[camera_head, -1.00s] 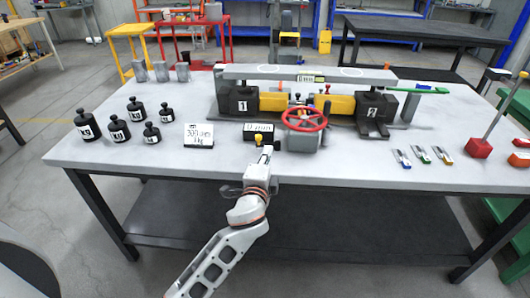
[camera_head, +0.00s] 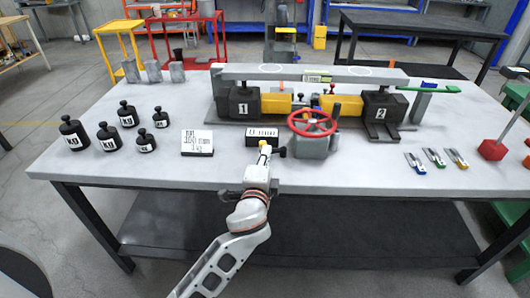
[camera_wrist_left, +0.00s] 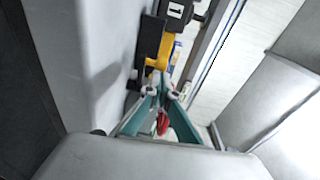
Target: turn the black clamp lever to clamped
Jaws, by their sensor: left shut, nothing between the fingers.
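A small black piece (camera_head: 283,152) sits at the left side of the grey handwheel housing (camera_head: 314,146). It looks like the clamp lever, but it is too small to tell its setting. My left gripper (camera_head: 264,147) is shut and empty, close to the left of this piece; I cannot tell whether they touch. In the left wrist view the teal fingers (camera_wrist_left: 163,92) come together, with yellow and black jack parts beyond. The red handwheel (camera_head: 312,123) stands on the housing, right of the gripper. My right gripper is not in view.
Behind are black jack blocks 1 (camera_head: 239,104) and 2 (camera_head: 383,113) under a long grey beam (camera_head: 300,72). A small display (camera_head: 262,132), a sign card (camera_head: 197,142) and several black weights (camera_head: 74,132) are to the left. Clips (camera_head: 437,157) lie right. The front table strip is clear.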

